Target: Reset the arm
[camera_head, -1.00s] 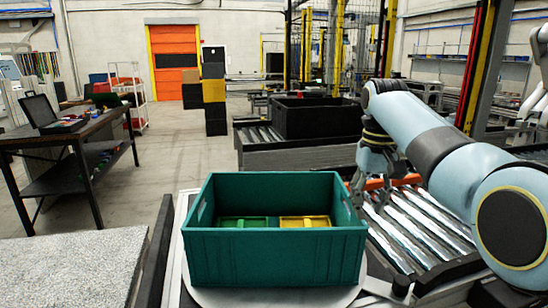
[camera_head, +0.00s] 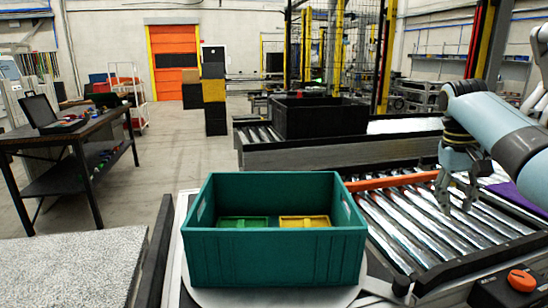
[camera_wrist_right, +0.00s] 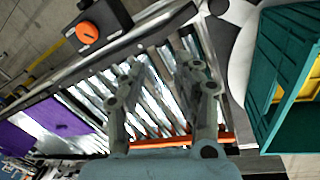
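My right gripper (camera_head: 456,194) hangs over the roller conveyor (camera_head: 400,222) at the right of the head view, pointing down. In the right wrist view its two fingers (camera_wrist_right: 158,80) are spread apart with only rollers showing between them, so it is open and empty. My left gripper is not in view. A teal crate (camera_head: 275,258) stands upright in front of me, apart from the right gripper. It holds a green item (camera_head: 243,222) and a yellow item (camera_head: 304,221). The crate's edge also shows at the right of the right wrist view (camera_wrist_right: 285,70).
A black crate (camera_head: 318,117) sits on a farther conveyor. An orange bar (camera_head: 395,182) crosses the roller conveyor's far side. A purple item (camera_head: 522,196) lies on the right. A control box with an orange knob (camera_head: 522,281) is at the front right. A workbench (camera_head: 70,140) stands left.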

